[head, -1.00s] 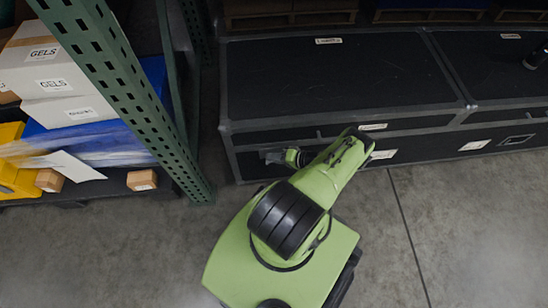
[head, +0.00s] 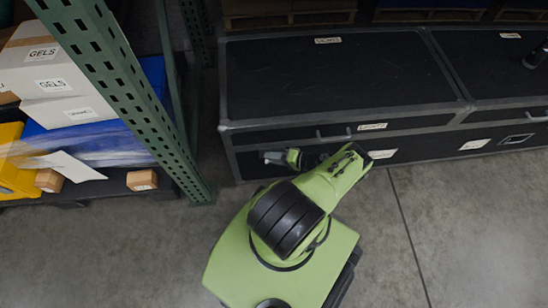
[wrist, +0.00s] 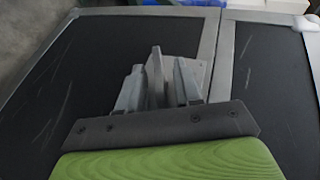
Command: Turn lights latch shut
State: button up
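The task's latch shows in the wrist view as a grey plate with a thin upright fin (wrist: 156,72), on the grey metal frame of a black case. My gripper (wrist: 158,88) is open, one finger on each side of the fin. A gap shows on the left; on the right, contact cannot be told. In the head view my gripper (head: 272,157) is at the front of the black case (head: 340,80), near its left end. The latch cannot be made out there.
A green rack post (head: 130,90) stands close on the left, with white boxes (head: 55,85) and a blue wrapped load (head: 100,140) behind it. A second lid (head: 490,65) adjoins on the right. Concrete floor (head: 460,230) is clear at the front right.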

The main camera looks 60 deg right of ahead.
jog(key=v, duration=1.5)
jog(key=shift+s+d, duration=0.2)
jog(key=shift+s, duration=0.15)
jog(key=shift+r, duration=0.15)
